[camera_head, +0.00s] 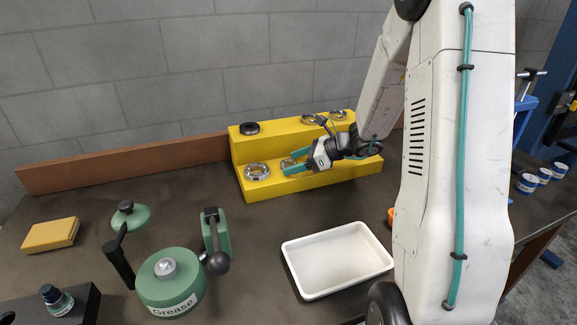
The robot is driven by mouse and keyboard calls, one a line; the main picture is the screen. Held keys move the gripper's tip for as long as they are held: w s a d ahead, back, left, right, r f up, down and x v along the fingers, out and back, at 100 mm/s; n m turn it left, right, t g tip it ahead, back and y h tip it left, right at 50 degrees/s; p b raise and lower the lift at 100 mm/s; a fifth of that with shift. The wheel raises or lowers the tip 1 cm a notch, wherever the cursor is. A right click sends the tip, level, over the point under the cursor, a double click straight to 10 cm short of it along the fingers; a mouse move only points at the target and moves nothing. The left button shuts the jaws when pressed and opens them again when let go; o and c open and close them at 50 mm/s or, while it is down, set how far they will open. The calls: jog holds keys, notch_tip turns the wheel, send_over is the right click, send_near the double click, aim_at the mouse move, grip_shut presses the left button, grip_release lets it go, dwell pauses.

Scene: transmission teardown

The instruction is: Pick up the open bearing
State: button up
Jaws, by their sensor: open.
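A yellow two-step stand (305,181) holds several ring-shaped bearings. A silver bearing with an open-looking ring face (257,171) lies on the lower step at the left. Another silver ring (288,162) lies just right of it on the same step, partly hidden by my gripper (286,164). My gripper has two teal fingers, spread apart and pointing left, with this second ring seen between their tips. Nothing appears held. I cannot tell for sure from this view which ring is the open bearing, or whether the fingers touch one.
A dark ring (249,128) and silver rings (312,119) sit on the upper step. A white tray (337,260) stands in front. A green grease pot (168,284), a yellow box (50,234) and a dark block (84,303) are at left. The table between stand and tray is clear.

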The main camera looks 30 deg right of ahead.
jog(key=c, duration=1.1)
